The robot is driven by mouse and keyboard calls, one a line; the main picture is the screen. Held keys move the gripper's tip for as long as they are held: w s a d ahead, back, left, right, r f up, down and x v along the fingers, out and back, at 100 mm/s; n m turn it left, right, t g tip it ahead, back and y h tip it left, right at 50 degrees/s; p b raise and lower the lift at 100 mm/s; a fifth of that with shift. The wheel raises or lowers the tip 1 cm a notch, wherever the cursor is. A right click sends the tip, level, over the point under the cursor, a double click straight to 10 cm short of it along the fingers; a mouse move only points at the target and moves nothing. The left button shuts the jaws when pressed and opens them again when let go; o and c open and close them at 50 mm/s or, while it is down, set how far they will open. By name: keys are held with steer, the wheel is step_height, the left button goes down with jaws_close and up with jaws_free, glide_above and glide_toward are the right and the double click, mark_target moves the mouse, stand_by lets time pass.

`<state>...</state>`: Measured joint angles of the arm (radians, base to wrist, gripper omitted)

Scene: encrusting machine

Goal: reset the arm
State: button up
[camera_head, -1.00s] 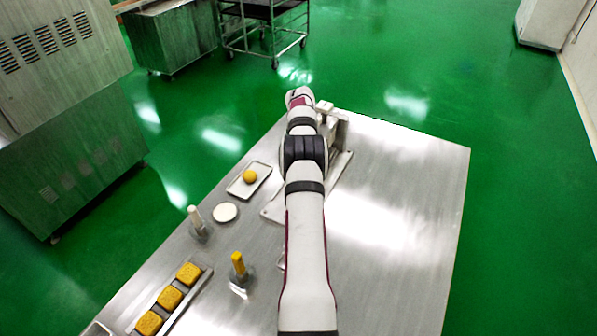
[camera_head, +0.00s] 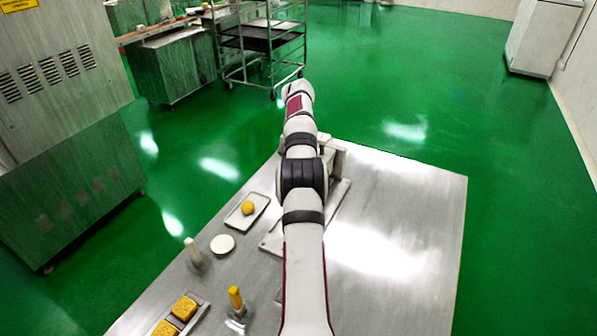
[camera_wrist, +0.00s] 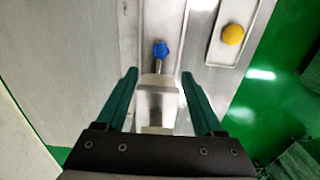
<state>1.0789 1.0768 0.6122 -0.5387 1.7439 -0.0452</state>
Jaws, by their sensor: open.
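My gripper (camera_wrist: 160,75) shows in the wrist view with its two green fingers spread wide. It is open and nothing is held between the fingers. A metal fixture with a blue knob (camera_wrist: 160,50) appears in the gap between them, below the gripper; I cannot tell how far. In the head view my arm stretches over the metal table (camera_head: 400,220) toward its far edge, and my gripper is hidden there. The fixture (camera_head: 335,165) shows partly behind my arm.
A tray (camera_head: 233,222) with a yellow ball (camera_head: 248,208) lies left of my arm. Near it are a white disc (camera_head: 222,244), a white-handled tool (camera_head: 192,250), a yellow-handled tool (camera_head: 236,297) and yellow blocks (camera_head: 184,308). The table's right side is clear.

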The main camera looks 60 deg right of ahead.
step_height(320, 180, up, 2)
steer(key=shift+r, duration=0.1)
stand_by(0.4)
steer(key=w+a+r+n, duration=0.2)
steer(key=w+a+r, duration=0.15)
steer(key=a, duration=0.25)
steer(key=w+a+r+n, duration=0.1)
steer(key=w+a+r, duration=0.25)
steer(key=a, duration=0.25)
steer(key=a+r+n, duration=0.3)
steer(key=a+r, duration=0.1)
steer(key=a, duration=1.4)
steer(key=s+a+f+n+y, duration=0.1)
steer(key=s+a+f+n, duration=0.2)
steer(key=s+a, duration=0.7)
steer(key=s+a+f+n, duration=0.3)
steer(key=s+a, duration=0.7)
steer(key=a, duration=0.3)
steer(key=shift+s+y, duration=0.3)
steer(key=shift+y, duration=0.1)
